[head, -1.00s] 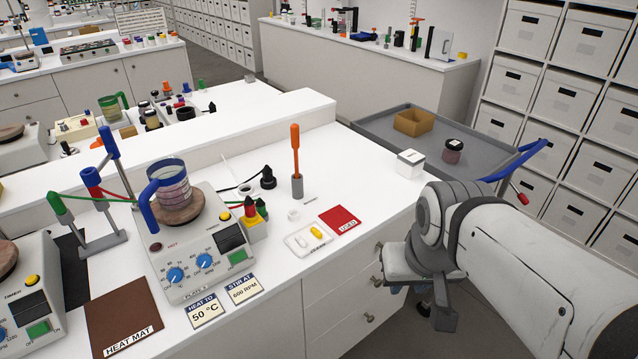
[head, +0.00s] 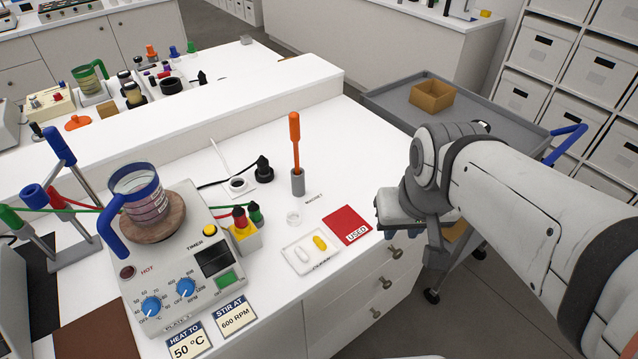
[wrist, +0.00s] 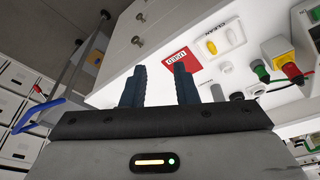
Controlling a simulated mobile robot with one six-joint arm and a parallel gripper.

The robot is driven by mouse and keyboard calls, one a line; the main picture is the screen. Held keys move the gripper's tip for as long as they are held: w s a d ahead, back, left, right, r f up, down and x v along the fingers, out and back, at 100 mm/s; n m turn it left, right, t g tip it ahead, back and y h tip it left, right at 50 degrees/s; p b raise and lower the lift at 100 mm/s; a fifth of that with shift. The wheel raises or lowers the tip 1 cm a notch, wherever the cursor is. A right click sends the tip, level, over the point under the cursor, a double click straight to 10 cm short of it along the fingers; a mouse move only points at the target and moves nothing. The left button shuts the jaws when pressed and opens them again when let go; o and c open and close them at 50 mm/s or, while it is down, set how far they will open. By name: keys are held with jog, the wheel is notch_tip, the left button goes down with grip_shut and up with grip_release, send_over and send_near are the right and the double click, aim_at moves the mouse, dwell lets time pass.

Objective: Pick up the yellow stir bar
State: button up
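The yellow stir bar (head: 319,242) lies in a small white tray (head: 294,269) beside a white stir bar (head: 301,254), near the front edge of the bench. The wrist view also shows the yellow stir bar (wrist: 211,47) in its tray, beyond and to the right of my fingers. My gripper (wrist: 160,80) is open and empty, its two dark fingers apart. In the head view my arm's end is at the right of the bench's front edge, right of the tray and apart from it; the fingers are hard to make out there.
A red USED mat (head: 347,224) lies right of the tray. An orange-handled rod (head: 295,140) stands upright in a grey holder (head: 298,181) behind it. A hotplate (head: 178,257) with a beaker (head: 142,197) stands left. A grey cart (head: 385,95) with an orange bin (head: 432,96) is behind my arm.

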jog(key=w+a+f+n+g+p, duration=0.1)
jog(key=w+a+f+n+g, duration=0.15)
jog(key=w+a, duration=0.35)
jog(key=n+p, duration=0.1)
jog(key=n, duration=0.3)
send_over(321, 242)
jog(key=shift+g, duration=0.35)
notch_tip(321, 242, down, 9)
jog(key=shift+w+f, duration=0.15)
jog(key=shift+f, duration=0.05)
jog(key=shift+f+p, duration=0.85)
jog(key=shift+f, duration=2.65)
jog(key=shift+c, duration=0.4)
grip_shut()
